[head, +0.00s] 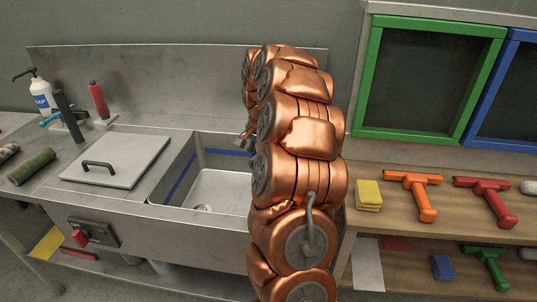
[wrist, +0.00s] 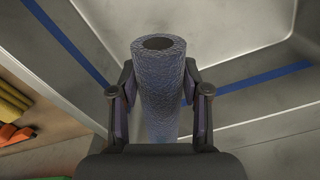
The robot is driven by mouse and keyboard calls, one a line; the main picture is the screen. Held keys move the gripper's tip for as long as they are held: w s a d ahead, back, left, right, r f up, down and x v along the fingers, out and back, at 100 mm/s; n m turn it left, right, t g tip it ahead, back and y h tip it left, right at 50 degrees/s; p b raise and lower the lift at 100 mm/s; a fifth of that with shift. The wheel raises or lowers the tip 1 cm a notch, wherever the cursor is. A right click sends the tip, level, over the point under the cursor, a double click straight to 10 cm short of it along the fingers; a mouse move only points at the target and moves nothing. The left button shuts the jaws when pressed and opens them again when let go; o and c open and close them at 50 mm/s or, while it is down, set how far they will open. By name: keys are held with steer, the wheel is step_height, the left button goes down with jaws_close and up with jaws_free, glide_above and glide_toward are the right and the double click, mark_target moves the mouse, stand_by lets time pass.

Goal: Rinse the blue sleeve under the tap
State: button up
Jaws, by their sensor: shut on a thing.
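The blue sleeve (wrist: 160,95) is a textured, dark blue-grey tube with a dark opening at its upper end. In the wrist view it stands between the two fingers of my gripper (wrist: 160,105), which are shut on it from both sides. Behind it are the metal walls of the sink basin (wrist: 225,120) with a blue stripe. In the head view the open sink basin (head: 222,185) lies left of my copper-coloured arm. The arm hides the sleeve and most of my gripper there.
A metal lid (head: 115,160) with a black handle covers the sink's left part. A soap bottle (head: 42,95), a red bottle (head: 98,100) and a green roll (head: 32,167) stand or lie further left. A red knob (head: 80,238) is on the front. Yellow sponges (head: 368,195) and squeegees are right.

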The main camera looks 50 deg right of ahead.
steer(key=shift+w+a, duration=0.15)
steer(key=shift+w, duration=0.1)
stand_by(0.6)
steer(key=shift+a+b, duration=0.1)
steer(key=shift+b, duration=0.2)
steer(key=s+a+r+b, duration=0.3)
steer(key=s+a, duration=0.2)
steer(key=a, duration=0.3)
steer(key=shift+s, duration=0.35)
stand_by(0.4)
stand_by(1.0)
steer(key=shift+r, duration=0.1)
